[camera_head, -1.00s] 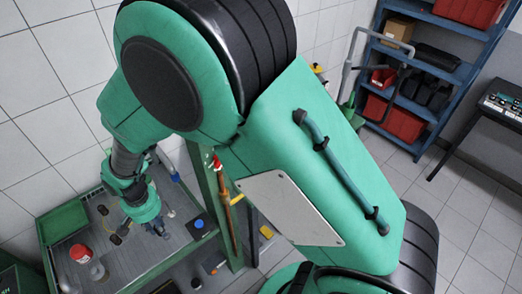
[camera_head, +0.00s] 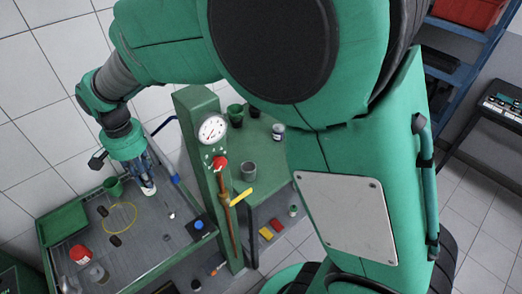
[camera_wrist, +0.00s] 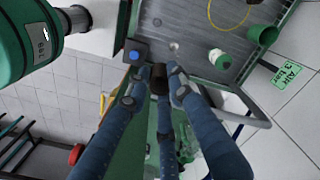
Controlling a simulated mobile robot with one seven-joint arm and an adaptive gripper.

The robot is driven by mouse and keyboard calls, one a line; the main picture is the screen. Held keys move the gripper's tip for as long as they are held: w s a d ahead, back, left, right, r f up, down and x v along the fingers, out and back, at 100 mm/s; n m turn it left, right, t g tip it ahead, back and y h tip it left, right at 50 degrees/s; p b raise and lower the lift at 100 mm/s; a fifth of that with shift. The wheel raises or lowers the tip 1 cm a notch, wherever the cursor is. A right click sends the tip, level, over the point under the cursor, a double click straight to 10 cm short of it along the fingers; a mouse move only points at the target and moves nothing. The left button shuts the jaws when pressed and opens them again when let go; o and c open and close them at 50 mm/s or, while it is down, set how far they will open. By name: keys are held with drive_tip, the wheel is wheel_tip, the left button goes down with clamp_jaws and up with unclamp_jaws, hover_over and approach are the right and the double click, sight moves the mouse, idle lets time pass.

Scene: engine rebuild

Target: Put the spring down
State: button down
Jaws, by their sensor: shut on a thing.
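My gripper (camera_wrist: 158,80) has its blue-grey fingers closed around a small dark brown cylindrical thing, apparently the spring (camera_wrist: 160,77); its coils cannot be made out. In the head view my gripper (camera_head: 147,182) points down over the back right part of the grey tray-topped bench (camera_head: 150,236). The held thing cannot be made out clearly there. In the wrist view the fingertips overlap the bench's edge, and I cannot tell their height above it.
On the bench are a green cup (camera_head: 113,186), a yellow ring (camera_head: 121,216), a red-capped jar (camera_head: 80,253) and a blue item (camera_head: 198,225). A white cylinder (camera_wrist: 218,57) stands near the green cup. A green post with a gauge (camera_head: 212,129) rises at the right.

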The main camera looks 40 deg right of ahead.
drive_tip(key=w+d+m, duration=0.4)
drive_tip(key=w+d, duration=0.4)
drive_tip(key=d, duration=0.3)
drive_tip(key=m, duration=1)
hover_over(245, 150)
wheel_tip(245, 150, down, 19)
drive_tip(key=shift+d+r, duration=0.15)
drive_tip(key=shift+f+b, duration=0.35)
drive_tip(key=shift+f, duration=2.8)
drive_tip(key=shift+f, duration=1.85)
